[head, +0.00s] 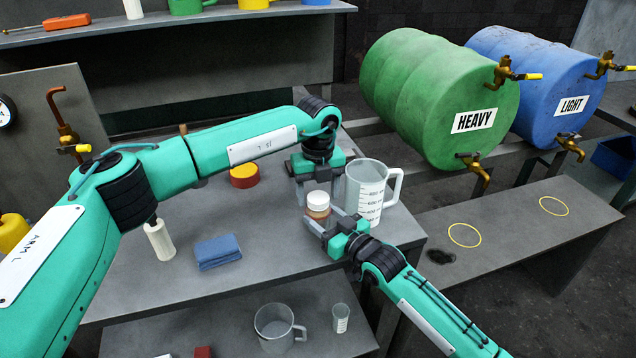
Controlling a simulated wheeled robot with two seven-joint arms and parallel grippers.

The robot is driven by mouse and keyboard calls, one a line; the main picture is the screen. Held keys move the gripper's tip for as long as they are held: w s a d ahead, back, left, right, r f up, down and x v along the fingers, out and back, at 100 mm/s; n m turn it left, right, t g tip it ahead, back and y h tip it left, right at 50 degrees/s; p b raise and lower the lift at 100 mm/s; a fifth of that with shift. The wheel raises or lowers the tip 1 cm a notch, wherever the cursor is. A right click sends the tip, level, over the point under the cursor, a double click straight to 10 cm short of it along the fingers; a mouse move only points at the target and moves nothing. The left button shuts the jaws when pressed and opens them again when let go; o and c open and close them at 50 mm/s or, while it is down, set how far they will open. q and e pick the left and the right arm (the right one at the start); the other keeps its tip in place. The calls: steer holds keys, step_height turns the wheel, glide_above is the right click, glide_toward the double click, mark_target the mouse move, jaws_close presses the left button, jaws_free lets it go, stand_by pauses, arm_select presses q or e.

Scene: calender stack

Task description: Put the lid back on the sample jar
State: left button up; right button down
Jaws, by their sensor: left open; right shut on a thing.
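The sample jar (318,213) is a small clear jar with amber-brown contents, standing or held near the right end of the grey bench. Its white lid (318,198) sits on top of it and looks level; I cannot tell how tightly it is seated. My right gripper (322,226) is shut on the jar from the front right, its fingers around the jar's lower part. My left gripper (317,188) is open and empty, pointing down just behind the lid, with its fingers apart. Whether it touches the lid is hard to tell.
A clear measuring jug (366,190) stands close right of the jar. A red-and-yellow tin (244,176), blue folded cloth (218,251) and white bottle (160,241) are left on the bench. Green (432,95) and blue (535,80) barrels lie at right.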

arm_select(q)
steer(key=c, duration=1)
steer(key=m, duration=1)
steer(key=shift+m, duration=0.3)
steer(key=m, duration=0.4)
steer(key=shift+m, duration=0.3)
steer(key=m, duration=0.6)
steer(key=shift+f, duration=0.1)
steer(key=o, duration=1.2)
steer(key=shift+c, duration=0.2)
